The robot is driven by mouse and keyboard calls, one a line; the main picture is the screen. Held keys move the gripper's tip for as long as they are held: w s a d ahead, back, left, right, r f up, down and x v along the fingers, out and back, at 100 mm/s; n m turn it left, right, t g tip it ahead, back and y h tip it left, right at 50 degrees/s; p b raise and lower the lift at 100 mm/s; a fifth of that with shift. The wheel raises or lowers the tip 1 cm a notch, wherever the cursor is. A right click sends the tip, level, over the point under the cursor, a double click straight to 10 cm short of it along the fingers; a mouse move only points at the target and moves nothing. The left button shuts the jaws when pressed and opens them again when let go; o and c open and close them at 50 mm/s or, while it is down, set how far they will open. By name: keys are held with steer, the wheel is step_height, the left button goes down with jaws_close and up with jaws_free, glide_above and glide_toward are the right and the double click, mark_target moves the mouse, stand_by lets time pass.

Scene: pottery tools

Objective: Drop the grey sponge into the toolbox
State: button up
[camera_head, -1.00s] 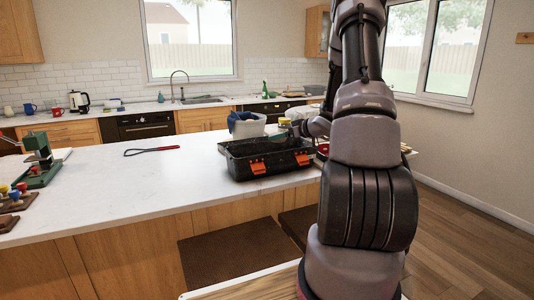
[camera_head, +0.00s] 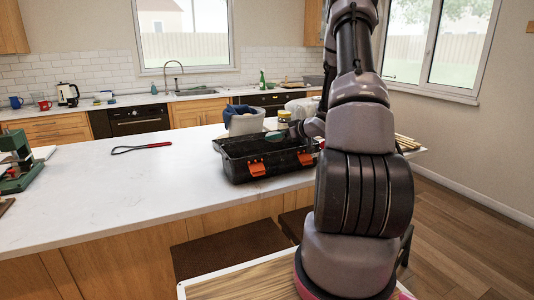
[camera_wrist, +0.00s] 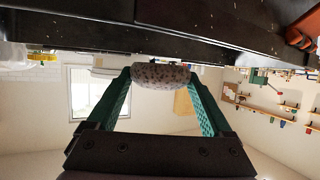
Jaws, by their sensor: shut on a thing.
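The black toolbox (camera_head: 240,170) with orange latches stands open on the white counter, left of my arm. My gripper (camera_head: 276,136) is at the toolbox's right half, over its opening, partly hidden by my own arm. In the wrist view my gripper (camera_wrist: 162,82) has its green fingers shut on the speckled grey sponge (camera_wrist: 160,75), which spans between the fingertips. A dark toolbox edge (camera_wrist: 120,30) fills the top of the wrist view. I cannot make out the sponge in the head view.
A white bin (camera_head: 246,124) with a blue liner and a yellow-lidded jar (camera_head: 284,119) stand behind the toolbox. A red-handled loop tool (camera_head: 142,148) lies to its left. A green press (camera_head: 20,165) stands at far left. The counter between is clear.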

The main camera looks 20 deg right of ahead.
steer(key=shift+f, duration=0.9)
steer(key=o, duration=1.1)
steer(key=shift+c, duration=0.2)
steer(key=v, duration=1.1)
steer(key=shift+f, duration=0.1)
